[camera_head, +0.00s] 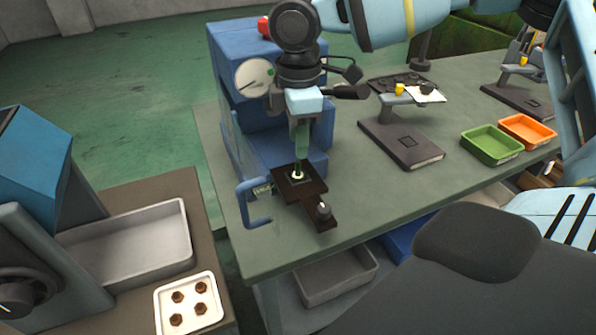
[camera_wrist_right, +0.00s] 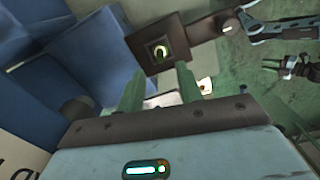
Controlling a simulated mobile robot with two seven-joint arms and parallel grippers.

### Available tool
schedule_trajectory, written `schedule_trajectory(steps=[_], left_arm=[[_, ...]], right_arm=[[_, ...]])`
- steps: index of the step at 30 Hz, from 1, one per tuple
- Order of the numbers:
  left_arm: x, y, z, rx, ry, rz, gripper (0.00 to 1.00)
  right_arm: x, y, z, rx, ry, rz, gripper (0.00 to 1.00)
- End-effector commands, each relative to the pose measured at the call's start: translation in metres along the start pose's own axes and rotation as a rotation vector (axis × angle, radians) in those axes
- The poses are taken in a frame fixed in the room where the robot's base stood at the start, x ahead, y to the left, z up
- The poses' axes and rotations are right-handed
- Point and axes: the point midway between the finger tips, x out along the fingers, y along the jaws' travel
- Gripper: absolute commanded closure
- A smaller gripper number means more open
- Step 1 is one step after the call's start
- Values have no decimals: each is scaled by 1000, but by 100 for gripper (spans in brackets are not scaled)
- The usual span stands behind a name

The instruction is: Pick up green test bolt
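The green test bolt (camera_head: 298,176) shows as a small bright green-and-white ring in the dark fixture plate (camera_head: 318,183) at the front of the blue test machine (camera_head: 222,70). In the right wrist view the bolt (camera_wrist_right: 160,53) sits in the square opening of the dark plate (camera_wrist_right: 183,19), beyond the fingertips. My right gripper (camera_head: 300,158) points down just above the bolt in the head view. Its two green fingers (camera_wrist_right: 158,80) stand apart with nothing between them. The fingers partly cover the bolt in the head view.
A bent blue handle (camera_head: 252,205) stands left of the plate, and a grey knob (camera_head: 323,210) sits on its front arm. A dark gauge stand (camera_head: 402,148), a green tray (camera_head: 492,145) and an orange tray (camera_head: 527,132) are to the right. Bare bench lies between.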

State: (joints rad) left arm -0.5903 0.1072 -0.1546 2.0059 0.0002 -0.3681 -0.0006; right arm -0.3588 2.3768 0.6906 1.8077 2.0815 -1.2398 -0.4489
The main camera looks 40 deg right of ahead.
Motion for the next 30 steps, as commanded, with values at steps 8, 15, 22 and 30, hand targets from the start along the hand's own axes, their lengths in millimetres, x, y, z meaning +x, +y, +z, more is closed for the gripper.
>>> schedule_trajectory(steps=[8,15,22,30], left_arm=[[1,0,-3,1,6,0,68],[-2,0,-2,1,3,0,68],[-5,1,1,0,-4,1,68],[-5,1,3,0,-7,1,68]], right_arm=[[9,0,0,0,-2,-1,64],[45,-1,0,-1,-2,-2,64],[63,0,0,0,0,0,64],[63,0,0,0,0,1,71]])
